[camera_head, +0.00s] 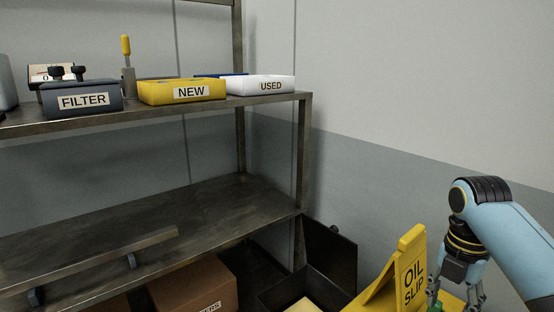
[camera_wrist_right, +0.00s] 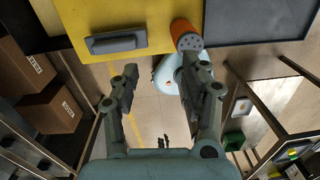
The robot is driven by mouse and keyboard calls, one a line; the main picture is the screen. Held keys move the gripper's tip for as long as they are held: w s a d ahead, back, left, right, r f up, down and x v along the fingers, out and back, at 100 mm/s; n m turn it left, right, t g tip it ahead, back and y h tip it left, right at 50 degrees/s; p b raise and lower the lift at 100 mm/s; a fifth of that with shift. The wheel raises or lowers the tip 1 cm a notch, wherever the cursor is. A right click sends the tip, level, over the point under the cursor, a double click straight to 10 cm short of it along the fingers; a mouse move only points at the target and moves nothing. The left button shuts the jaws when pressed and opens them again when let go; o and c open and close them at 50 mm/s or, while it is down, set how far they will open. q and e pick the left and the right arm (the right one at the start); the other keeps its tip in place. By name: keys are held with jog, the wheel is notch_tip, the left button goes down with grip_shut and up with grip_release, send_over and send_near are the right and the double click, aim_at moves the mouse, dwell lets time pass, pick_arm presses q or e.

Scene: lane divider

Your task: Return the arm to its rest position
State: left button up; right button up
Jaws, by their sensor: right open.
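My right arm comes in from the right in the head view, light blue with a black wrist. Its gripper (camera_head: 457,295) points down beside the yellow OIL SLIP sign (camera_head: 412,275), above a yellow surface. In the right wrist view the two fingers of the gripper (camera_wrist_right: 160,78) stand apart with nothing held between them. An orange cylinder with a grey perforated end (camera_wrist_right: 187,36) shows close to the right-hand fingertip; whether they touch I cannot tell. My left gripper is in neither view.
A metal shelf (camera_head: 245,195) carries a FILTER box (camera_head: 82,101), a yellow NEW tray (camera_head: 183,91) and a white USED tray (camera_head: 262,85). A long bar (camera_head: 100,257) lies on its lower board. A cardboard box (camera_head: 190,285) and an open dark case (camera_head: 325,260) stand below.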

jog(key=s+a+f+m+t, duration=0.2)
jog(key=s+m, duration=1.1)
jog(key=s+a+r+m+t, duration=0.2)
jog(key=s+r+m, duration=0.5)
jog(key=s+m, duration=0.4)
notch_tip(320, 180, down, 36)
jog(key=s+d+g+b, duration=0.1)
jog(key=d+b, duration=0.2)
jog(key=b, duration=0.8)
pick_arm(q)
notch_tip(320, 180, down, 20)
jog(key=b, duration=0.9)
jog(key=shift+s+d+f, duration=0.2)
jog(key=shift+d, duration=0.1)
pick_arm(e)
jog(key=s+f+g, duration=0.1)
jog(key=s+f, duration=0.8)
jog(key=f, duration=0.4)
jog(key=s+f, duration=1)
jog(key=f, duration=0.4)
jog(key=shift+s+d+f+m+g, duration=0.2)
jog(key=shift+s+d+m+g, duration=0.1)
jog(key=shift+d+g, duration=0.1)
